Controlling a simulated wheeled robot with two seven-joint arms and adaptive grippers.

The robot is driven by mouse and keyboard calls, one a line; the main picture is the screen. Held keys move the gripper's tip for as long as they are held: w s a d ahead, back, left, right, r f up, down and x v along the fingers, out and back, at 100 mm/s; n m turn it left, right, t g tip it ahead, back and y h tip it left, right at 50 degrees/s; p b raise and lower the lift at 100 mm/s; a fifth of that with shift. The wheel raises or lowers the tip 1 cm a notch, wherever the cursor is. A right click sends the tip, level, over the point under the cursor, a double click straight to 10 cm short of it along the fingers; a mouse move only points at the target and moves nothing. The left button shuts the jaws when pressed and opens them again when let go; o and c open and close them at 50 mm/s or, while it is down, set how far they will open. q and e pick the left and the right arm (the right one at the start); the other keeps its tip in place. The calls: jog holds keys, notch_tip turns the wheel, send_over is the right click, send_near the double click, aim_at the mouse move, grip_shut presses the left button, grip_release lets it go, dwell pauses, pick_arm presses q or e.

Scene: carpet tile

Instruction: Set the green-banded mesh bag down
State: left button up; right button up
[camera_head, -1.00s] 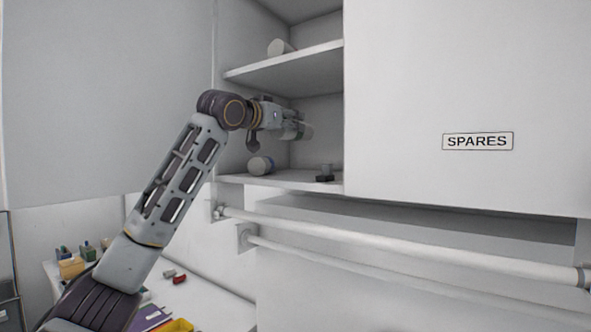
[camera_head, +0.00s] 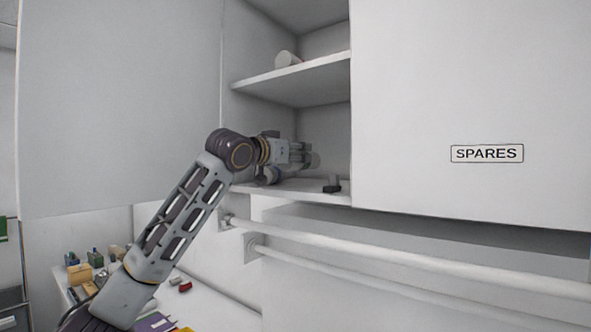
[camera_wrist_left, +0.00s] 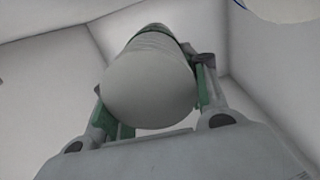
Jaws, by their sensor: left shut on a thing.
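My left gripper (camera_head: 300,155) is inside the open cabinet, just above the lower shelf (camera_head: 305,191). It is shut on the mesh bag (camera_wrist_left: 150,82), a rounded grey-white roll. A dark band shows near its far end in the left wrist view; its green is hard to make out. In the head view the fingers hide most of the bag (camera_head: 314,161). I cannot tell whether it touches the shelf. The gripper (camera_wrist_left: 160,95) has one finger on each side of the bag. My right gripper is not in view.
A small black object (camera_head: 333,185) stands near the shelf's right front. A white roll (camera_head: 287,59) lies on the upper shelf (camera_head: 295,78). The SPARES panel (camera_head: 430,100) borders the opening.

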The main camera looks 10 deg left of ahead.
aim_at(295, 168)
pick_arm(q)
jog(key=shift+f, duration=0.1)
jog(key=shift+f+p, duration=0.3)
jog(key=shift+f, duration=1.65)
jog(key=shift+f, duration=0.15)
jog(key=o, duration=0.7)
jog(key=shift+r, duration=0.2)
